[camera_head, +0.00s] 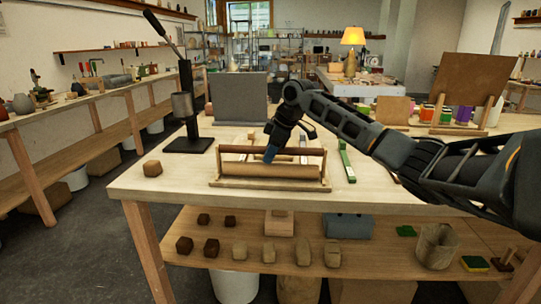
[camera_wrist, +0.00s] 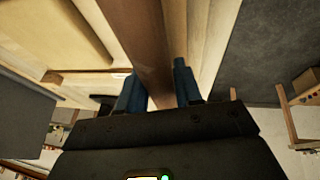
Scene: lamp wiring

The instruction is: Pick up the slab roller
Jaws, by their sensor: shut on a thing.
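The slab roller (camera_head: 312,172), a low wooden frame with rollers and a brown bar across it, sits on the worktable in the head view. My gripper (camera_head: 269,156) reaches down onto it from the back right. In the wrist view, the slab roller's brown bar (camera_wrist: 142,38) runs between the two blue fingers of my gripper (camera_wrist: 158,80). The gripper is shut on this bar. The slab roller looks level on the tabletop; I cannot tell whether there is a gap under it.
The pale worktable (camera_head: 130,180) has a clay block (camera_head: 152,168) at its left. A black upright tool with a lever (camera_head: 187,110) and a grey board (camera_head: 239,98) stand behind. A green strip (camera_head: 346,160) lies right of the roller. The shelf below holds several clay blocks.

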